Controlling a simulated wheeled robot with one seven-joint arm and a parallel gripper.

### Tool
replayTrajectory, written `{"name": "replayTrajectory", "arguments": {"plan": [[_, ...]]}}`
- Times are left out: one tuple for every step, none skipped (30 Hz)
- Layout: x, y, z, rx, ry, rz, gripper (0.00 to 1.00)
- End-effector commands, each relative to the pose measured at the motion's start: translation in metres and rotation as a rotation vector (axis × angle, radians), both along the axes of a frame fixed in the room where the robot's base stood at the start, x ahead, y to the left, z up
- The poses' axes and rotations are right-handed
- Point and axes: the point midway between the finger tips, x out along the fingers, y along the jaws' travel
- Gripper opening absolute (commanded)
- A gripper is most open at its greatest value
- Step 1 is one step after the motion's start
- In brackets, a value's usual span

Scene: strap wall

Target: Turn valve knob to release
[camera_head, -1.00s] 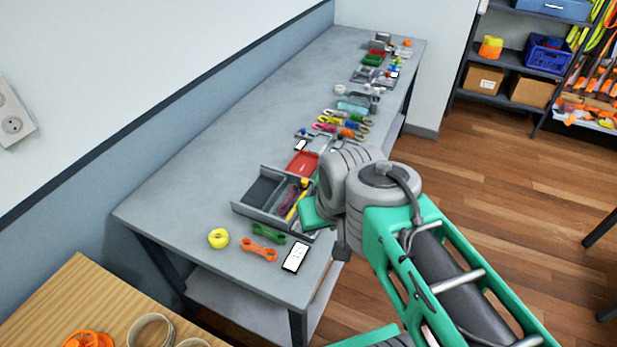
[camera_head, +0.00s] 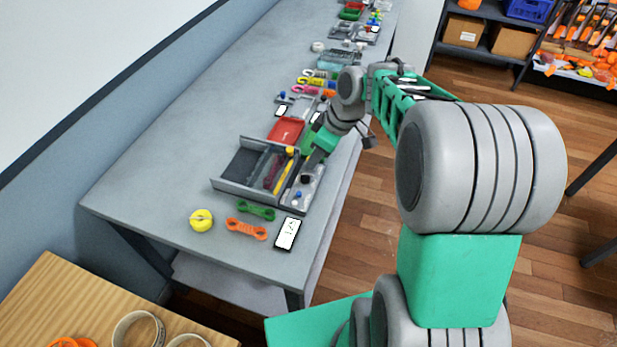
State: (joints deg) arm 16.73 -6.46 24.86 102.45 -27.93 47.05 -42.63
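A grey fixture (camera_head: 308,190) stands along the right side of the grey divided box (camera_head: 228,186). It carries a small blue knob (camera_head: 297,195) and a dark round part (camera_head: 306,179). I cannot tell which of these is the valve knob. My gripper (camera_head: 314,160) points down toward the fixture, just above or at its far end. Its dark fingers are small and partly merge with the fixture, so contact and opening cannot be told. My green and grey arm reaches in from the right.
A yellow tape roll (camera_head: 201,220), green strap (camera_head: 256,210), orange strap (camera_head: 246,229) and white label card (camera_head: 288,234) lie in front of the box. A red tray (camera_head: 286,130) and several small tools lie behind. The bench's left side (camera_head: 170,150) is clear.

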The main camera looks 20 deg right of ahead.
Motion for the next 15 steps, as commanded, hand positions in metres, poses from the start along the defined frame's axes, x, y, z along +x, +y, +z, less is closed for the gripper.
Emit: {"name": "replayTrajectory", "arguments": {"plan": [[0.009, -0.005, -0.018, 0.013, -0.005, 0.051, 0.32], [0.012, -0.007, -0.023, 0.019, -0.011, 0.079, 0.32], [0.016, -0.008, -0.027, 0.023, -0.019, 0.108, 0.32], [0.017, -0.008, -0.030, 0.027, -0.021, 0.123, 0.32], [0.018, -0.008, -0.032, 0.028, -0.024, 0.132, 0.32], [0.019, -0.006, -0.035, 0.029, -0.024, 0.138, 0.32], [0.020, -0.005, -0.038, 0.029, -0.025, 0.139, 0.32], [0.021, -0.003, -0.042, 0.029, -0.025, 0.139, 0.32], [0.022, 0.000, -0.049, 0.029, -0.023, 0.139, 0.32], [0.023, 0.002, -0.054, 0.029, -0.023, 0.138, 0.32], [0.024, 0.004, -0.059, 0.029, -0.022, 0.138, 0.32], [0.026, 0.007, -0.067, 0.029, -0.021, 0.138, 0.32], [0.027, 0.009, -0.072, 0.029, -0.021, 0.138, 0.32], [0.028, 0.010, -0.078, 0.028, -0.022, 0.137, 0.32], [0.030, 0.012, -0.084, 0.027, -0.022, 0.138, 0.32]]}}
